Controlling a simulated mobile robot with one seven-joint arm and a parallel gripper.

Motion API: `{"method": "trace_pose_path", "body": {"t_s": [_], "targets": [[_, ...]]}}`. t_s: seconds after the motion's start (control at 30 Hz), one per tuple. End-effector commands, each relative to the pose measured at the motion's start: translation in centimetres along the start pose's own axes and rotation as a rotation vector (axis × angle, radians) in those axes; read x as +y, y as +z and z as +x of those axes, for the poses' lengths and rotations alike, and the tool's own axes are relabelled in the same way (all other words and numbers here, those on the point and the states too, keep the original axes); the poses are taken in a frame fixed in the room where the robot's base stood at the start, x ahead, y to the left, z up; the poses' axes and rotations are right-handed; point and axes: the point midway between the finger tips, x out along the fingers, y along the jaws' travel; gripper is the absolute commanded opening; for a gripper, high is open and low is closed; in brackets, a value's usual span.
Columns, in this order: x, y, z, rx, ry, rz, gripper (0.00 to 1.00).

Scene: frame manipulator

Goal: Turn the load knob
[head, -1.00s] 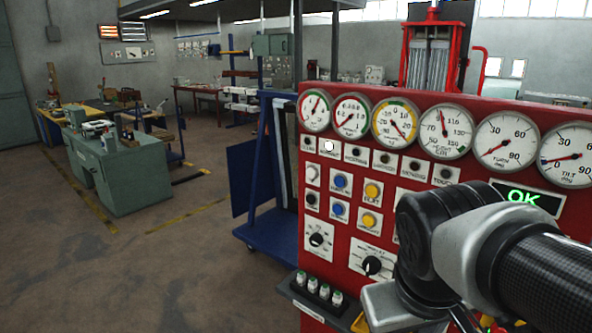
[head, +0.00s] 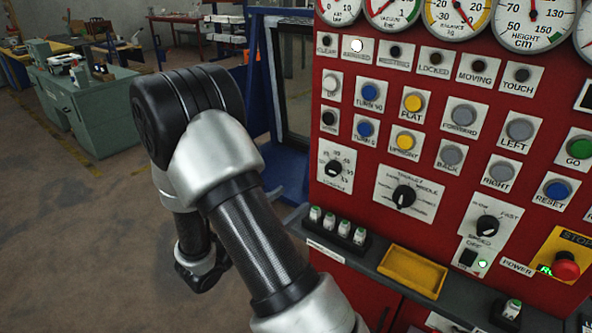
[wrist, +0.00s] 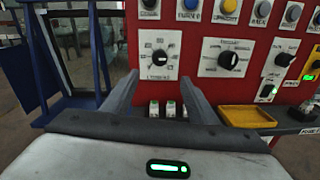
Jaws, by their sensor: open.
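The leftmost black rotary knob (head: 335,168) sits on a white numbered plate at the lower left of the red panel. Its small label looks like the load one but is hard to read. My gripper (wrist: 158,77) is open and empty. Its two fingers stand left and right of the knob's line, short of the panel, with no visible contact. In the head view my arm hides the fingers.
A middle selector knob (head: 403,196) and a speed knob (head: 487,226) sit to the right. Below are a shelf with small white-and-green items (head: 337,224) and a yellow tray (head: 413,272). A red stop button (head: 566,265) is at far right. A blue frame (wrist: 60,60) stands left.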

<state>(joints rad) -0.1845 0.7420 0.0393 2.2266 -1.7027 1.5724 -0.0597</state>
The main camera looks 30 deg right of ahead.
Motion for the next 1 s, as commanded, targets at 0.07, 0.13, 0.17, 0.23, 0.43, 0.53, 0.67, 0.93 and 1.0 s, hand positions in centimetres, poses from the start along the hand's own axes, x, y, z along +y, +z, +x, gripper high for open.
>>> {"method": "trace_pose_path", "body": {"t_s": [0.07,0.13,0.17,0.23,0.43,0.53,0.67,0.93,1.0], "targets": [[0.1,-0.2,0.4,-0.004,0.007,-0.007,0.53],[0.1,-0.1,1.1,-0.004,0.007,-0.006,0.53],[0.1,-0.1,1.5,-0.003,0.005,-0.006,0.53],[0.1,-0.1,2.8,-0.004,0.004,-0.005,0.53],[0.0,-0.1,7.1,-0.004,0.001,-0.003,0.53],[0.0,-0.1,9.4,-0.004,0.002,-0.003,0.53],[0.0,0.0,12.2,-0.004,0.002,-0.004,0.53],[0.2,-0.1,16.3,-0.002,0.004,-0.004,0.53],[0.2,-0.1,16.8,-0.003,0.006,-0.004,0.53]]}}
